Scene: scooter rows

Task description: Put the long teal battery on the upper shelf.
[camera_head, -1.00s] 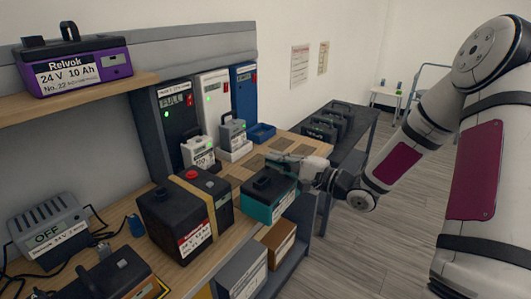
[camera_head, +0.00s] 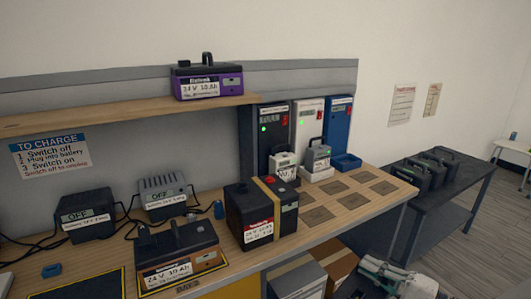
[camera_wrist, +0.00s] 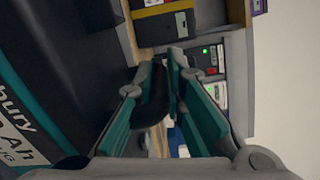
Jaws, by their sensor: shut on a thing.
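The long teal battery (camera_wrist: 35,125) fills the left of the wrist view, black on top with a teal side and white lettering. My gripper (camera_wrist: 165,85) is shut on its black handle between the teal-lined fingers. In the head view my arm's end shows at the bottom right, low in front of the bench; the battery there is mostly out of frame. The upper shelf (camera_head: 110,114) is a wooden board at the upper left. A purple battery (camera_head: 207,82) stands at its right end, with bare board to the left.
The bench (camera_head: 335,222) below carries a black strapped battery (camera_head: 262,212), an orange-black battery (camera_head: 178,255), grey chargers (camera_head: 160,195) with cables, and tall charger units (camera_head: 305,130). A dark side table (camera_head: 455,190) with black batteries stands right.

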